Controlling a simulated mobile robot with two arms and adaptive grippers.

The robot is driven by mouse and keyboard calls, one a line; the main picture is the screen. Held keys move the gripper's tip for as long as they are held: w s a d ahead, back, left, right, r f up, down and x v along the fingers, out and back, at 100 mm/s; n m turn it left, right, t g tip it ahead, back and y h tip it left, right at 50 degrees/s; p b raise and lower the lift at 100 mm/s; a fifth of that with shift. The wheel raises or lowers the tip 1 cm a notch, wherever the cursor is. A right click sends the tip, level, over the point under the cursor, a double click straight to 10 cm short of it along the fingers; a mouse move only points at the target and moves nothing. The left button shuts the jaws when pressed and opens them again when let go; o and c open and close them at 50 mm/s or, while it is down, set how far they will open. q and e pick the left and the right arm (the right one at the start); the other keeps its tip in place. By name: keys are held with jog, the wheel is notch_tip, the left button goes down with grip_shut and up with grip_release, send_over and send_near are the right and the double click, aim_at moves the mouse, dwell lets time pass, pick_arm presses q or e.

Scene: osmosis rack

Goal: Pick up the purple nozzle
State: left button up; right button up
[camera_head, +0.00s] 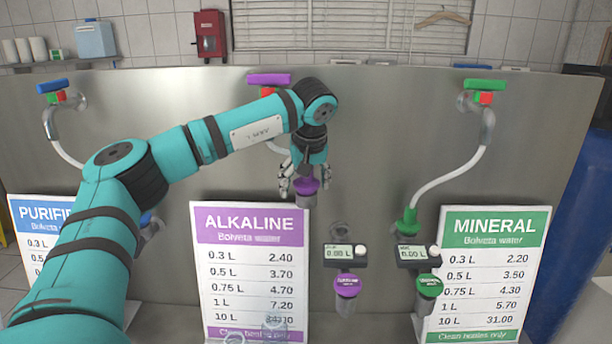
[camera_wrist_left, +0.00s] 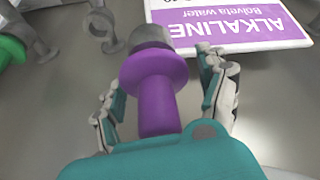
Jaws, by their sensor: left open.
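The purple nozzle (camera_head: 306,185) is in the middle of the head view, above the alkaline price sign. My left gripper (camera_head: 305,178) comes from above at the nozzle. In the left wrist view my left gripper (camera_wrist_left: 162,98) is open, with one finger on each side of the nozzle. Gaps show between the fingers and the nozzle. Part of the stem is hidden behind my teal gripper body. My right gripper is not in view.
A steel panel stands behind, with a purple-handled tap (camera_head: 269,79) and a green-handled tap (camera_head: 485,86). The green nozzle (camera_head: 408,222) hangs at right. Price signs (camera_head: 250,265) and small displays (camera_head: 346,256) sit below. A clear bottle (camera_head: 274,328) is at the bottom.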

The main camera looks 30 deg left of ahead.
pick_arm(q)
jog(key=shift+f, duration=0.1)
jog(key=shift+d, duration=0.15)
jog(key=shift+c, duration=1.4)
jog(key=c, duration=0.9)
jog(key=shift+c, duration=0.2)
